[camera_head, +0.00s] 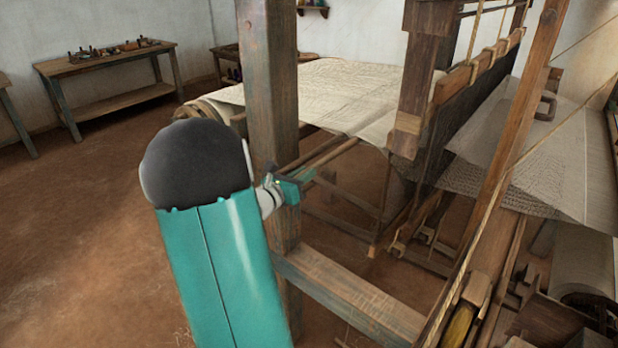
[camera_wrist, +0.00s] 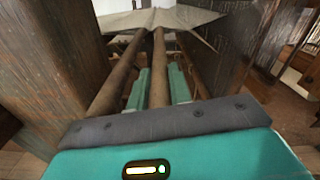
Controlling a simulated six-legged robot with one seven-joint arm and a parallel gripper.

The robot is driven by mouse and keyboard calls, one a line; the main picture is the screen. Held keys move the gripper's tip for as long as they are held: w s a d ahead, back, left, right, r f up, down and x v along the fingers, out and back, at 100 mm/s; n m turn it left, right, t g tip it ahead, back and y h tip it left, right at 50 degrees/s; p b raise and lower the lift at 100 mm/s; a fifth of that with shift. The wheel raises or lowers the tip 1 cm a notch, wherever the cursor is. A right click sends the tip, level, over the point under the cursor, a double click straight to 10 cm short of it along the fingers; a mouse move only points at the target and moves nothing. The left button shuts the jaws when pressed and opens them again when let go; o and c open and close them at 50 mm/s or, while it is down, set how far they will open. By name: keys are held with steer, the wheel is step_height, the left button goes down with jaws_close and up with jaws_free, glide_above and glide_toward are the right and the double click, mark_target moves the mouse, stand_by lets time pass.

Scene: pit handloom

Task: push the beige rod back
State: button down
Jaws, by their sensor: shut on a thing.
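My gripper (camera_head: 300,182) is at the side of the loom, just right of a thick upright post. In the wrist view its two teal fingers (camera_wrist: 158,88) stand on either side of the middle rod (camera_wrist: 159,62), a brown-beige rod that runs away from me toward the pale cloth. The gripper is shut on this rod. In the head view, thin rods (camera_head: 328,151) run from near the gripper toward the cloth; I cannot tell there which one is held. The held rod's near end is hidden by my gripper body.
The thick wooden post (camera_head: 269,95) stands close beside my arm. A horizontal beam (camera_head: 345,296) crosses below the gripper. Pale cloth (camera_head: 335,88) spreads on the loom behind. A beater frame (camera_head: 425,75) hangs to the right. Open floor (camera_head: 75,230) lies left.

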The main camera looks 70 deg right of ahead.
steer(key=shift+w, duration=0.25)
steer(key=c, duration=1.4)
jaws_free()
steer(key=shift+d, duration=0.15)
steer(key=shift+o, duration=0.5)
steer(key=shift+w, duration=0.1)
